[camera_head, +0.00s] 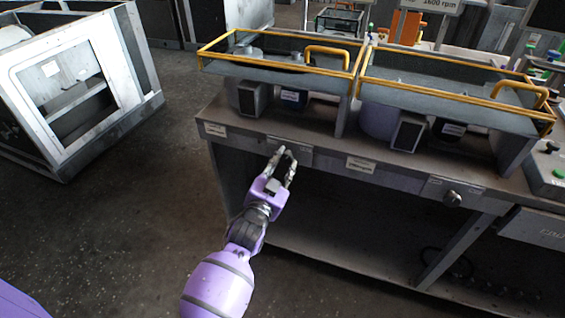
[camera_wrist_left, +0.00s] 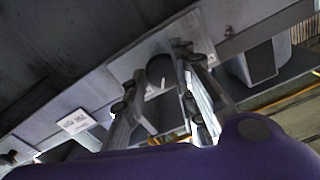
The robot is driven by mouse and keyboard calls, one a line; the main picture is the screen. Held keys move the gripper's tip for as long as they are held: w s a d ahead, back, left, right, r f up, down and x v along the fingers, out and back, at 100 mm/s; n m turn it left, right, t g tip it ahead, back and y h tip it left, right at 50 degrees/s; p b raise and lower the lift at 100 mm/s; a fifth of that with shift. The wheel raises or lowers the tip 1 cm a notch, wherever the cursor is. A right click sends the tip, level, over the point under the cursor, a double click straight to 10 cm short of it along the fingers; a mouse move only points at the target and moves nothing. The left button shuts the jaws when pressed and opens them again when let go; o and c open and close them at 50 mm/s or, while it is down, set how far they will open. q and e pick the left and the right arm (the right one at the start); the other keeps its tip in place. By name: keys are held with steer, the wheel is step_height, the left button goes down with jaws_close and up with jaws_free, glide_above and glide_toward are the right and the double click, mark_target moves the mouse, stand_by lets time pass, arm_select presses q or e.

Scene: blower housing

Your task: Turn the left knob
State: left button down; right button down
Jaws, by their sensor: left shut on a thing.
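The left knob (camera_wrist_left: 160,70) is a dark round knob on a light grey plate (camera_head: 303,156) on the bench's front rail. My left gripper (camera_head: 285,154) reaches up to this plate from below, in purple and grey. In the left wrist view its two fingers (camera_wrist_left: 158,66) stand on either side of the knob and are shut on it. In the head view the fingers hide the knob, so its turn angle cannot be told. A second round knob (camera_head: 452,198) sits on a like plate farther right. My right gripper is not in view.
The grey bench (camera_head: 400,179) carries two trays with yellow rails (camera_head: 280,72) above the knobs. White labels (camera_head: 361,165) are on the front rail. A grey metal housing (camera_head: 45,137) stands at the left. The floor (camera_head: 130,230) between is clear.

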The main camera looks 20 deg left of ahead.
arm_select(q)
steer(key=shift+s+d+f+n, duration=0.1)
steer(key=shift+d+f+n, duration=0.2)
steer(key=shift+f+n, duration=0.25)
steer(key=shift+r, duration=0.1)
steer(key=c, duration=1.5)
jaws_free()
steer(key=shift+d, duration=0.1)
steer(key=shift+c, duration=0.2)
steer(key=shift+r, duration=0.1)
steer(key=shift+a+r, duration=0.1)
steer(key=shift+a, duration=0.1)
steer(key=s, duration=1.2)
steer(key=shift+a, duration=0.15)
steer(key=shift+r, duration=0.1)
